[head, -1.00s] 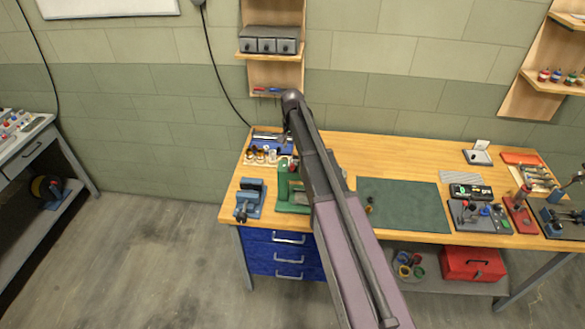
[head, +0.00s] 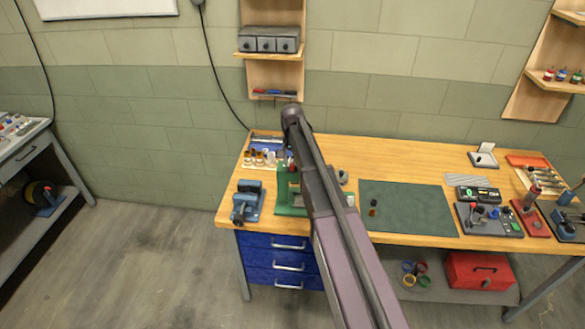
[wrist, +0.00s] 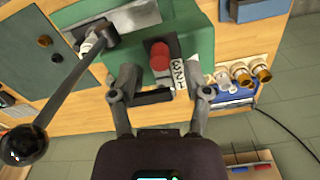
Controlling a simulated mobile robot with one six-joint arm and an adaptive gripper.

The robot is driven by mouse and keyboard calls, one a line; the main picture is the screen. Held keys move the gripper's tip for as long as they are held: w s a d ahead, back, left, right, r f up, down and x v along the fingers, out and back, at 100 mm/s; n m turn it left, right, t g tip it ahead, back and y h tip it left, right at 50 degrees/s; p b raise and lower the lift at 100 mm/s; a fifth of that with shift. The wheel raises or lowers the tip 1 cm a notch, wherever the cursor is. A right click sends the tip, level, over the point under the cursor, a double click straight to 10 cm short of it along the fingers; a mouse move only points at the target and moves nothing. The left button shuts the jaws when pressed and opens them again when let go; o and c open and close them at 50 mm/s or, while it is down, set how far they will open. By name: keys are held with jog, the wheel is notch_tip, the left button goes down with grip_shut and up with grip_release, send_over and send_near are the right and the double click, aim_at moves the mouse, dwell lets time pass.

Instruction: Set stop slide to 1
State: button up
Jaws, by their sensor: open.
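The green press (head: 291,197) stands on the wooden bench, partly hidden by my arm in the head view. In the wrist view its green body (wrist: 200,45) carries a stop slide with a red knob (wrist: 160,56) in a dark track. Beside it is a white scale (wrist: 177,74) with sideways marks that look like 3, 2, 1, the 1 nearest my gripper. The knob appears nearest the 3 end; its exact setting is unclear. My gripper (wrist: 165,84) is open, its fingers apart on either side of the slide area, holding nothing. Contact cannot be told.
The press lever with a black ball (wrist: 25,145) reaches past my gripper's left side. Several brass-capped bottles (wrist: 241,74) stand to the right. A blue vise (head: 247,203) stands left of the press. A green mat (head: 410,208) lies to its right.

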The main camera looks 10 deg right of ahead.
jog(key=shift+f+b, duration=0.5)
jog(key=shift+f, duration=0.3)
